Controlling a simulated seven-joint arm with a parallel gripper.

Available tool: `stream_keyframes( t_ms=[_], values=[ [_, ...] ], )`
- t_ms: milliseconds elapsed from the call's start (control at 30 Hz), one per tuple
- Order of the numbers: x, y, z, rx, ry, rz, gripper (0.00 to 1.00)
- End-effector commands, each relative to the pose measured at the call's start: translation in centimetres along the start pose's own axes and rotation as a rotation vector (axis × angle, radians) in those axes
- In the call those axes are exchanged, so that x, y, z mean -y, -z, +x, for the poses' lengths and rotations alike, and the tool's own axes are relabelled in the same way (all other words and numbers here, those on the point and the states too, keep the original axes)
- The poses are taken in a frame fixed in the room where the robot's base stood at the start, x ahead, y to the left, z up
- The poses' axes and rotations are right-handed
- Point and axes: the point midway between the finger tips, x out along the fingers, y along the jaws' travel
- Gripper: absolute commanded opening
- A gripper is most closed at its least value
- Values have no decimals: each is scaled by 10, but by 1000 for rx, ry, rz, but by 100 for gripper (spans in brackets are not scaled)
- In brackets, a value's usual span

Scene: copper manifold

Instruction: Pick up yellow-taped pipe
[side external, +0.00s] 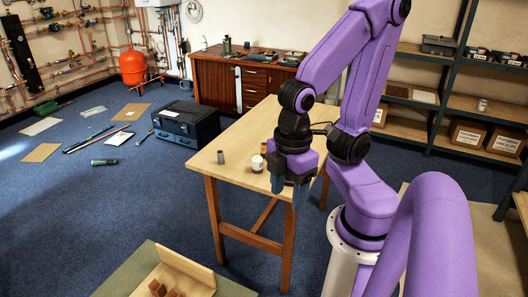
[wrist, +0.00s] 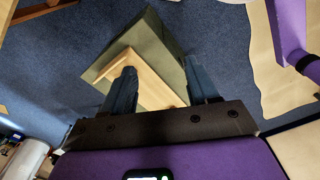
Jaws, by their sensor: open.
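I cannot make out a yellow-taped pipe in either view. Several small copper-brown pieces (side external: 160,289) sit by a light wooden board or tray (side external: 188,268) at the bottom of the side view, too small to tell any tape. My gripper (side external: 288,190) hangs fingers down near the front edge of the wooden table, open and empty. In the wrist view, its two blue-grey fingers (wrist: 161,86) stand apart, with the wooden tray (wrist: 150,85) showing between and beyond them, well below. The pieces do not show clearly there.
The tray rests on a green surface (side external: 128,270). The wooden table (side external: 240,140) carries a grey cylinder (side external: 220,157), a white jar (side external: 257,164) and a small orange-topped item (side external: 263,149). A black toolbox (side external: 187,122) stands on the blue floor. The space between gripper and tray looks clear.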

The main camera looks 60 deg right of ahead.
Motion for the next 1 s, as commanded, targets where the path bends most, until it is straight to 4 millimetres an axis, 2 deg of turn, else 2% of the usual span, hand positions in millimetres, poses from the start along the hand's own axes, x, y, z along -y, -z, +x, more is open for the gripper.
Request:
stream_keyframes(
  t_ms=[167, 267, 367, 500, 700, 867, 1000],
  values=[
    [-7, 6, 0, 13, -13, 1, 59],
    [-26, 20, 0, 47, -48, 0, 59],
    [-57, 40, 1, 105, -98, -4, 59],
    [-112, 64, 7, 210, -166, -12, 59],
    [-198, 81, 22, 374, -232, -22, 59],
    [-267, 78, 40, 518, -257, -27, 59],
    [-326, 61, 60, 649, -259, -32, 59]
  ],
)
